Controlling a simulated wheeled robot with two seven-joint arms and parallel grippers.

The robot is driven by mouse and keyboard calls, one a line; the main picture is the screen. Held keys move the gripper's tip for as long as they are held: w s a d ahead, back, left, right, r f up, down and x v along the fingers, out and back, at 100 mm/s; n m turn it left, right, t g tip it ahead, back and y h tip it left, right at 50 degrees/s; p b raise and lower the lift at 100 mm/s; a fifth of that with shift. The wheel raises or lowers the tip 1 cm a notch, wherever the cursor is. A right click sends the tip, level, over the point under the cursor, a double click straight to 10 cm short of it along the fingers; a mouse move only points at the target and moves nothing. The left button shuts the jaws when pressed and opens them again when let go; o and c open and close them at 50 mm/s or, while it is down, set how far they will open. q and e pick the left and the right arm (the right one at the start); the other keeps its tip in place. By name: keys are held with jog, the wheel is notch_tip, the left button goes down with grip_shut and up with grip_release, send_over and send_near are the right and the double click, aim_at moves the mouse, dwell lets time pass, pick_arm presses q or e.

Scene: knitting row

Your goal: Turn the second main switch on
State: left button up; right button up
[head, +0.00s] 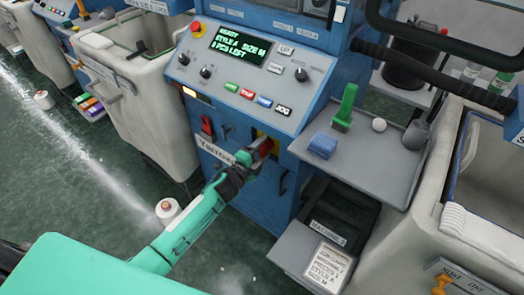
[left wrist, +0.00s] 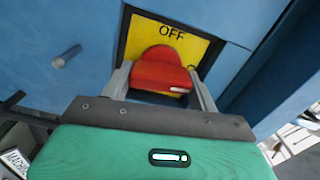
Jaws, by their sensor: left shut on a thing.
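The red main switch knob (head: 266,146) sits on a yellow plate (left wrist: 204,47) on the blue front of the middle machine. In the left wrist view, the red knob (left wrist: 160,72) is between my two grey fingers, and "OFF" is readable on the plate above it. My left gripper (head: 257,152) is shut on the knob; it also shows in the left wrist view (left wrist: 158,82). The fingers and hand hide the lower part of the plate. My right gripper is not in view.
Above is a control panel (head: 240,75) with a lit display reading "READY". A grey shelf (head: 375,165) with a blue sponge (head: 323,145) and a green brush (head: 345,108) juts out to the right. A yarn cone (head: 168,210) stands on the floor near my left arm.

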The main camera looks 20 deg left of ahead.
pick_arm(q)
jog(key=shift+f+m, duration=0.1)
jog(key=shift+m, duration=0.8)
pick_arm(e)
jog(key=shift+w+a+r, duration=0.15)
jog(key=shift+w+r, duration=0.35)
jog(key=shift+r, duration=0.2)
pick_arm(q)
jog(key=o, duration=0.7)
jog(key=b+v, duration=0.1)
jog(key=v, duration=1.2)
jog(key=shift+s, duration=0.4)
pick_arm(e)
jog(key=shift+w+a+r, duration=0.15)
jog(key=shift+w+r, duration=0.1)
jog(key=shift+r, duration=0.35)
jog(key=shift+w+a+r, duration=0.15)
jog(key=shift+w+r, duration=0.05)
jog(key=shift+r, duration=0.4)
